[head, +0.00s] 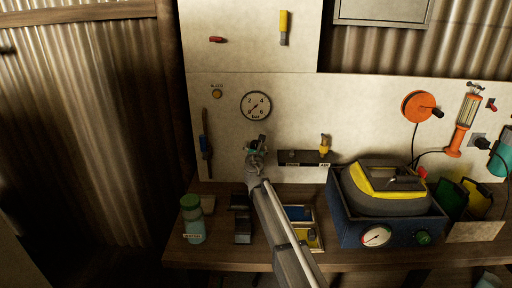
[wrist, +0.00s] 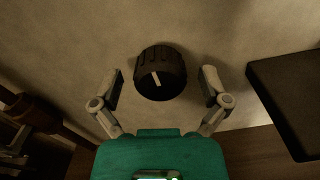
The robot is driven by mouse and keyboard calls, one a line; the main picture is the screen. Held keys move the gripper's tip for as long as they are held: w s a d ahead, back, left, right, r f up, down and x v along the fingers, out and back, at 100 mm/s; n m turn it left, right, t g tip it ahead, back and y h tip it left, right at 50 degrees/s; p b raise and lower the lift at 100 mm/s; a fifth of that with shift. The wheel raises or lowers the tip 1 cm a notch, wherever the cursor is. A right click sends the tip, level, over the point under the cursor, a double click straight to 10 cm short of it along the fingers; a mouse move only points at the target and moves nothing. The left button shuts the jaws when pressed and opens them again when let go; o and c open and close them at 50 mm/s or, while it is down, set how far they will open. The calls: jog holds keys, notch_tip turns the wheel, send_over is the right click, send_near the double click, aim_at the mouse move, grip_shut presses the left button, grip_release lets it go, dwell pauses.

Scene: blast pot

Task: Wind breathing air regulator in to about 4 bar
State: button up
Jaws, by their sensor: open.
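A black ribbed knob (wrist: 161,73) with a pale pointer line sits on the pale wall panel in the wrist view. The line tilts slightly left of upright. My gripper (wrist: 164,84) is open, with one finger on each side of the knob and a gap on both sides. In the head view my gripper (head: 256,148) is at the panel below the gauge and mostly hides the knob. The round white gauge (head: 256,106) is marked 2, 4, 6 and bar. Its dark needle seems to point toward the lower left, but it is too small to read exactly.
A small dark shelf (head: 305,158) with a yellow-topped fitting (head: 325,144) is right of my gripper; its dark edge (wrist: 290,100) shows in the wrist view.

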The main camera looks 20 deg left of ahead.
jog(key=shift+w+a, duration=0.1)
jog(key=shift+w, duration=0.25)
jog(key=c, duration=1.1)
jog(key=shift+m, duration=0.4)
